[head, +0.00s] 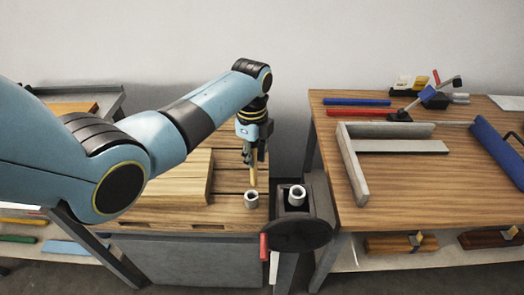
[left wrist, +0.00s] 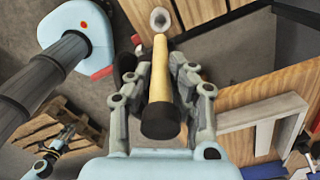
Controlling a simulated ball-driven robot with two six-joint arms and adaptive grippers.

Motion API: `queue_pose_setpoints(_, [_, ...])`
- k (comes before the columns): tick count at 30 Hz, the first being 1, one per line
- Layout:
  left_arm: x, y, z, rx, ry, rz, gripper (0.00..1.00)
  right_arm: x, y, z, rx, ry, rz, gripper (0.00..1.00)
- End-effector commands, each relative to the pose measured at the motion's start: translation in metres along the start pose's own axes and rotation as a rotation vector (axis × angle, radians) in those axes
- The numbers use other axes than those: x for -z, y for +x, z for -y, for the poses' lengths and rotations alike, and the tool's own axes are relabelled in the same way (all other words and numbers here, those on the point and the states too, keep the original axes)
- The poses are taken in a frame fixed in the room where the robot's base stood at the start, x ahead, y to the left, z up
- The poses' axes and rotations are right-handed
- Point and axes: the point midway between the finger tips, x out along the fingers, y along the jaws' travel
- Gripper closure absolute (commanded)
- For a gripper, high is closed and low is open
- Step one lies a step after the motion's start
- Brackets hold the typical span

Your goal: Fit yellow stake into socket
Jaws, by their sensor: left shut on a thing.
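My left gripper (head: 254,158) is shut on the yellow stake (head: 254,175), which points down, close to upright. In the left wrist view the stake (left wrist: 160,75) lies between the fingers of that gripper (left wrist: 161,68), its dark end towards the camera. A grey ring-shaped socket (head: 251,200) stands on the slatted wooden table, just below the stake's lower end in the head view. A socket ring (left wrist: 160,19) shows just beyond the stake's far end in the left wrist view. I cannot tell whether they touch. What looks like my right gripper (left wrist: 62,136) is small at lower left there.
A second grey ring (head: 297,193) stands on a dark stand right of the slatted table (head: 230,215). A wooden block (head: 185,180) lies left of the stake. The right bench (head: 400,200) holds a grey frame (head: 354,170), bars and tools. A gap separates both tables.

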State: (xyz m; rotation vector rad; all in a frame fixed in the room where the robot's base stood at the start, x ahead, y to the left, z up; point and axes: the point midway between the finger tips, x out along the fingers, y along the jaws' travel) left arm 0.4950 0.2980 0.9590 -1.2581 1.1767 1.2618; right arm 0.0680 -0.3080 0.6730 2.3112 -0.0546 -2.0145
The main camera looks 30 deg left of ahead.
Motion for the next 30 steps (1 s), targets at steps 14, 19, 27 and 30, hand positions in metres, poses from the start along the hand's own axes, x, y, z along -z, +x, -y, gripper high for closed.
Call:
queue_pose_setpoints(14, [-0.006, 0.005, 0.002, 0.001, -0.018, -0.003, 1.0, -0.039, -0.005, 0.006, 0.008, 0.0, 0.057, 0.58])
queue_pose_setpoints(19, [-0.006, 0.003, 0.002, 0.001, -0.023, -0.003, 1.0, -0.028, -0.01, 0.006, 0.007, 0.001, 0.041, 0.58])
queue_pose_setpoints(27, [-0.006, 0.03, 0.002, 0.0, -0.022, -0.003, 1.0, -0.024, 0.011, 0.005, 0.005, 0.0, 0.03, 0.58])
queue_pose_setpoints(30, [-0.006, 0.04, 0.002, 0.001, -0.022, -0.003, 1.0, -0.026, 0.018, 0.005, 0.004, 0.0, 0.032, 0.58])
